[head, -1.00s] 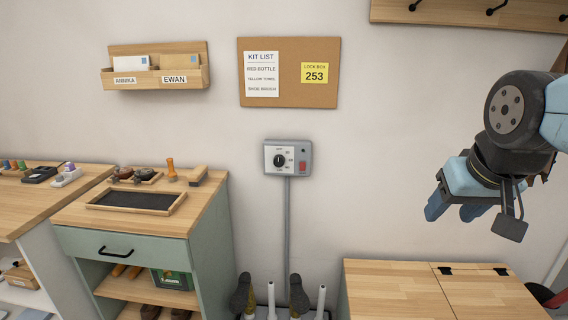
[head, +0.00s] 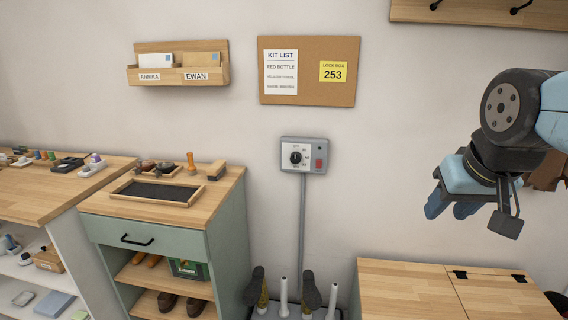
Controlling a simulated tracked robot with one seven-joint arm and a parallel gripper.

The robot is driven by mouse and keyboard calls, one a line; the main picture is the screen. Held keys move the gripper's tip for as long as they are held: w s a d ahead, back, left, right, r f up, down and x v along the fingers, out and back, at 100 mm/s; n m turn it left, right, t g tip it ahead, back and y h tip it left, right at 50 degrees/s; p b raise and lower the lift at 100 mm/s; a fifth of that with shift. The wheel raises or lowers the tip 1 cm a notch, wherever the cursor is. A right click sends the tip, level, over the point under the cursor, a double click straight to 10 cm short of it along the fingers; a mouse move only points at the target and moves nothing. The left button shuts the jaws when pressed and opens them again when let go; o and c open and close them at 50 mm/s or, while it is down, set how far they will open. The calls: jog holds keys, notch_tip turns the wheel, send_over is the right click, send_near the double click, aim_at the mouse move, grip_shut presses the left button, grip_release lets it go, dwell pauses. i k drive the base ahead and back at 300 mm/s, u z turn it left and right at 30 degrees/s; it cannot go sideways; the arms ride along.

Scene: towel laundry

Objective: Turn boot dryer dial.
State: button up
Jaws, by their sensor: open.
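The boot dryer control box (head: 318,146) is a grey box on the wall, in the middle of the head view. Its black round dial (head: 296,158) sits on a white face with small markings around it, and a red switch (head: 319,163) is to the right of the dial. A grey pipe (head: 302,225) runs down from the box to the boot dryer (head: 284,300), which has white upright tubes and dark boots on it. My gripper (head: 455,208) is open and empty at the right, well apart from the box and pointing down and left.
A green cabinet (head: 150,238) with a black tray (head: 158,191) on top stands left of the pipe. A wooden bench or chest (head: 405,292) is at the lower right. A cork board (head: 308,92) and letter holder (head: 178,76) hang above. The wall between gripper and box is clear.

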aim_at(296, 157)
jog(key=u, duration=0.4)
jog(key=i, duration=0.7)
jog(key=z, duration=1.15)
